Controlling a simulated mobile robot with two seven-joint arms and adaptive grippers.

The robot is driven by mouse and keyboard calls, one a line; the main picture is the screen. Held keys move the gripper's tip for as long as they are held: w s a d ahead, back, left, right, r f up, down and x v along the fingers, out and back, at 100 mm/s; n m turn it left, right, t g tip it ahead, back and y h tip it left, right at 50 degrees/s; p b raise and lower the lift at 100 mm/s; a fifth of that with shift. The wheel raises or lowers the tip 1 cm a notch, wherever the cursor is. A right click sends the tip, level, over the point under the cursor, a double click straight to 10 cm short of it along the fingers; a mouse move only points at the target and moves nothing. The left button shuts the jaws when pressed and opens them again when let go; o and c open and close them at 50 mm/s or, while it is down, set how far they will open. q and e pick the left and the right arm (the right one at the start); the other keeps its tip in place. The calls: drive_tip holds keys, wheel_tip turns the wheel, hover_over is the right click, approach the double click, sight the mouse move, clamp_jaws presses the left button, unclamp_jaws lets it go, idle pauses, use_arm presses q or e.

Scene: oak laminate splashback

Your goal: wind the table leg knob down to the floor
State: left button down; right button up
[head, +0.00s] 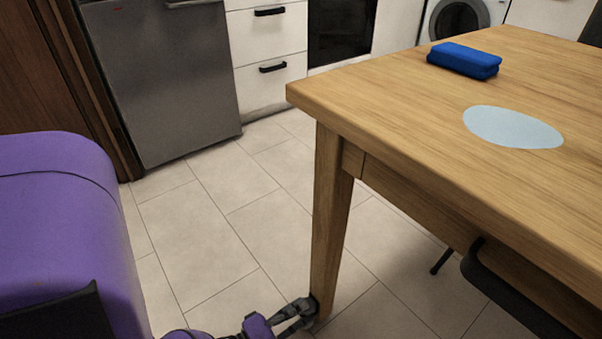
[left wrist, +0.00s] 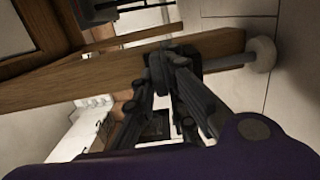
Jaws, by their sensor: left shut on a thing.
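The wooden table leg (head: 328,225) stands at the table's near left corner. My left gripper (head: 308,308) is low at its lower end. In the left wrist view the leg (left wrist: 90,85) lies across the picture, with a thin stem (left wrist: 222,60) and a pale round foot (left wrist: 262,54) at its lower end. The left gripper (left wrist: 172,62) is shut on a dark knob (left wrist: 190,57) against the leg; the fingers cover much of the knob. I cannot tell whether the foot touches the floor. My right gripper is not in view.
The wooden table (head: 400,105) carries a blue folded cloth (head: 464,60) and a pale blue oval mat (head: 513,127). A black chair-like frame (head: 510,295) is at its near side. Pale floor tiles (head: 205,240) are clear left of the leg. Grey and white kitchen units stand behind.

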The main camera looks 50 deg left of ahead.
use_arm(q)
drive_tip(key=shift+w+a+m+g+h, duration=0.15)
drive_tip(key=shift+m+g+h, duration=0.1)
drive_tip(key=shift+m+h, duration=0.5)
drive_tip(key=shift+s+a+m+g+h, duration=0.1)
drive_tip(key=shift+m+g+h, duration=0.25)
drive_tip(key=shift+h, duration=0.7)
drive_tip(key=shift+r+m+h, duration=0.1)
drive_tip(key=shift+m+h, duration=0.3)
drive_tip(key=shift+h, duration=0.1)
drive_tip(key=shift+w, duration=0.1)
drive_tip(key=c, duration=2.1)
unclamp_jaws()
drive_tip(key=v, duration=0.7)
drive_tip(key=shift+s+a, duration=0.15)
drive_tip(key=shift+s, duration=0.15)
